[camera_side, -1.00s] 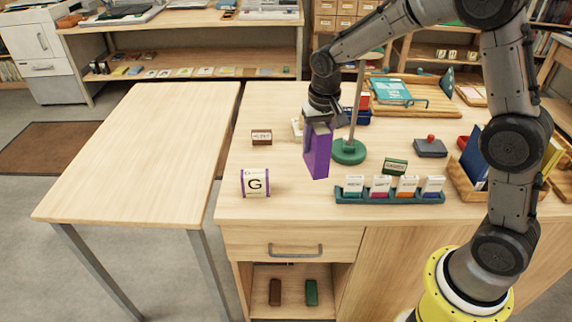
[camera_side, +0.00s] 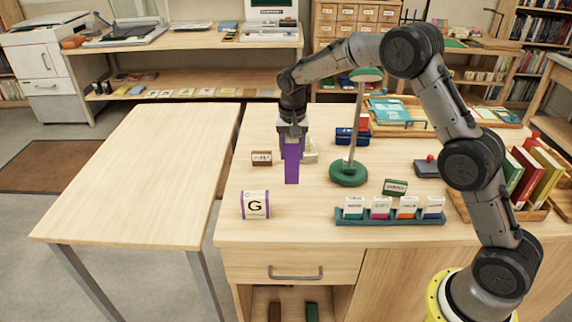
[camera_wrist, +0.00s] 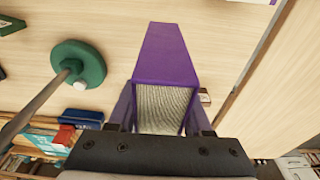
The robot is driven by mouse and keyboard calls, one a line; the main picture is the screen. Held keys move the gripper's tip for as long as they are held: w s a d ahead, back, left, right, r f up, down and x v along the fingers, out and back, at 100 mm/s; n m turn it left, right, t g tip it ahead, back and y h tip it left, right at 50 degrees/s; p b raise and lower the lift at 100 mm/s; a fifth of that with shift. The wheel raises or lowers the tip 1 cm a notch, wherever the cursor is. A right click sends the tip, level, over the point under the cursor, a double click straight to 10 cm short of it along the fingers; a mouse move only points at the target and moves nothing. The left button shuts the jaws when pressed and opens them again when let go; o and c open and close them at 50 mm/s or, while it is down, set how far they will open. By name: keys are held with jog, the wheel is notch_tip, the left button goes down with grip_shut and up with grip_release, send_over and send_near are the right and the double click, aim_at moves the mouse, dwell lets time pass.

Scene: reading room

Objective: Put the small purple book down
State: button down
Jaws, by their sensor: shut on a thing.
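The small purple book (camera_side: 292,165) hangs upright from my gripper (camera_side: 292,137), its narrow purple side facing the side camera. My gripper is shut on the book, above the desk's left part, between the lamp and the desk's left edge. In the wrist view the book (camera_wrist: 165,58) shows its purple cover and cream page edges between the two fingers (camera_wrist: 160,112). The book appears to be held above the desk top; the exact gap below it cannot be told.
A white block marked G (camera_side: 255,205) stands in front of the book. A small brown labelled block (camera_side: 261,158) is left of it, the green lamp base (camera_side: 348,173) right. A teal rack of cards (camera_side: 390,217) lies front right. The side table (camera_side: 140,170) is bare.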

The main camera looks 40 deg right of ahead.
jog(key=w+f, duration=0.2)
jog(key=f, duration=0.1)
jog(key=shift+w+d+f, duration=0.1)
jog(key=shift+w+d, duration=0.05)
jog(key=shift+w, duration=0.2)
jog(key=shift+f, duration=1.35)
jog(key=shift+f, duration=0.15)
jog(key=shift+c, duration=1.6)
grip_release()
jog(key=shift+s, duration=0.1)
